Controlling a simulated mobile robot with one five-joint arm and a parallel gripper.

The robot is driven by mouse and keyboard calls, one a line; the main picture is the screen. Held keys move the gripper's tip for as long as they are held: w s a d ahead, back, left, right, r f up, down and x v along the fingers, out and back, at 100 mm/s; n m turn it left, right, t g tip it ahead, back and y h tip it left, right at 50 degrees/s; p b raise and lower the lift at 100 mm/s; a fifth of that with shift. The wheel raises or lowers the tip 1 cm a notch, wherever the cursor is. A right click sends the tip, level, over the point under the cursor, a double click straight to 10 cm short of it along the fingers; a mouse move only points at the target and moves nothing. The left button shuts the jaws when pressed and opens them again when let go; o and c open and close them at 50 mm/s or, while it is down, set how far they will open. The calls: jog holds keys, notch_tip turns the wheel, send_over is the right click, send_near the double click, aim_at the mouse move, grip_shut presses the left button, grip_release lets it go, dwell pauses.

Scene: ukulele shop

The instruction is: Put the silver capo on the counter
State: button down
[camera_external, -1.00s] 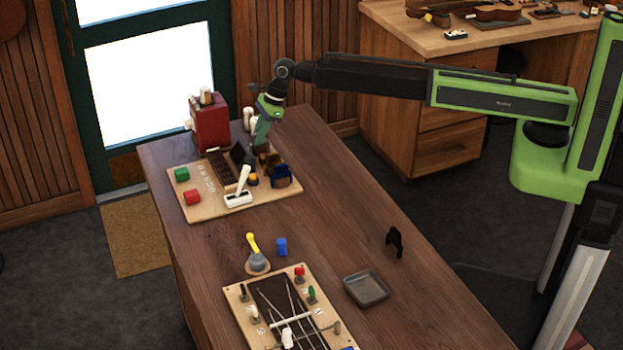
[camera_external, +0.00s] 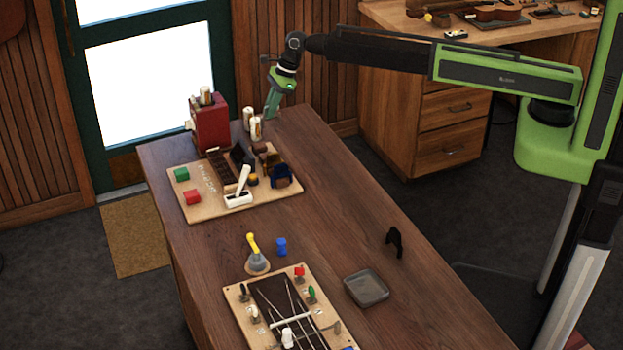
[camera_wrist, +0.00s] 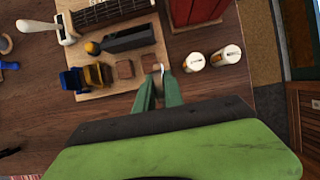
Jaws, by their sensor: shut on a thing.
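My gripper (camera_external: 270,108) is raised above the far end of the dark wood counter (camera_external: 335,215), tilted downward. In the wrist view its green fingers (camera_wrist: 157,80) are close together on a small pale metallic piece, the silver capo (camera_wrist: 158,67). Only a little of it shows between the tips, and its shape is mostly hidden. In the outside view it is too small to make out. Below the fingers lies the light wood board (camera_external: 213,207), with a blue capo (camera_wrist: 73,80) and a gold and dark capo (camera_wrist: 97,74) on it.
Brown blocks (camera_wrist: 124,68) and a fretboard piece lie on the board. Two pale cylinders (camera_external: 255,128) and a red box (camera_external: 209,125) stand beyond it. A grey tray (camera_external: 366,288) and a black stand (camera_external: 394,240) are nearer. The counter's right side has bare room.

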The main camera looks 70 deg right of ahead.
jog(key=s+d+r+p, duration=0.2)
jog(key=d+r, duration=0.1)
jog(key=d, duration=0.2)
jog(key=shift+d+r, duration=0.25)
jog(key=shift+r, duration=0.05)
